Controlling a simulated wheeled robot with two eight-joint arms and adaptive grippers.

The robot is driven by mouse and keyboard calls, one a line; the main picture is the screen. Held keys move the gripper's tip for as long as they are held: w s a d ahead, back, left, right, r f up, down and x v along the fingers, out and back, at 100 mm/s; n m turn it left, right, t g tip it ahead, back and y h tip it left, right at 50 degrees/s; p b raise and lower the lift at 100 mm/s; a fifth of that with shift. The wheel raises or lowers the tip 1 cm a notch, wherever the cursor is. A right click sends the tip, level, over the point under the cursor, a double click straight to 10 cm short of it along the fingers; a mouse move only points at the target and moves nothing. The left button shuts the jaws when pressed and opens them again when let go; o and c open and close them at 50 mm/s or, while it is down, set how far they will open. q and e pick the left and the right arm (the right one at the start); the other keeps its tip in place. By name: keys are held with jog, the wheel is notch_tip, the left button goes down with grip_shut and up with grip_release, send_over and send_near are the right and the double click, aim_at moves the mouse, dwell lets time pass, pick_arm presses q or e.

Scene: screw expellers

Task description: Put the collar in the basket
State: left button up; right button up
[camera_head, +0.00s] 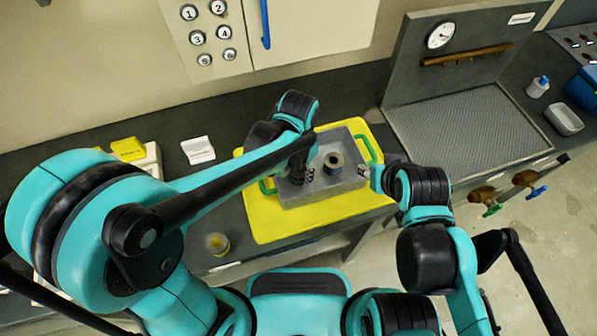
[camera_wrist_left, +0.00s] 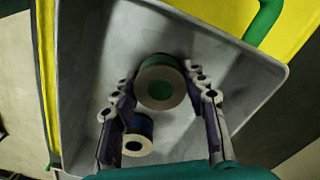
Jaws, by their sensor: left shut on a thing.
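A grey basket (camera_head: 345,186) with green handles stands on a yellow mat (camera_head: 262,222); its grey floor fills much of the left wrist view (camera_wrist_left: 85,60). My left gripper (camera_head: 303,172) is inside it, seen from above in the left wrist view (camera_wrist_left: 160,78). It is shut on a pale ring with a green middle, likely the collar (camera_wrist_left: 160,83), which the gripper hides in the head view. A second ring with a blue side (camera_wrist_left: 138,136) is in the basket beside it; it seems to be the ring (camera_head: 333,162) right of the gripper. My right gripper (camera_head: 368,173) is by the basket's right handle; its jaws are unclear.
A press with a gauge (camera_head: 440,35) and a ribbed plate (camera_head: 470,130) stands at the right. A bottle (camera_head: 538,87) and a metal dish (camera_head: 565,119) are beyond it. A yellow-rimmed cup (camera_head: 218,244) and a white card (camera_head: 198,150) are at the left.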

pick_arm(q)
jog(key=shift+r, duration=0.1)
jog(key=o, duration=1.3)
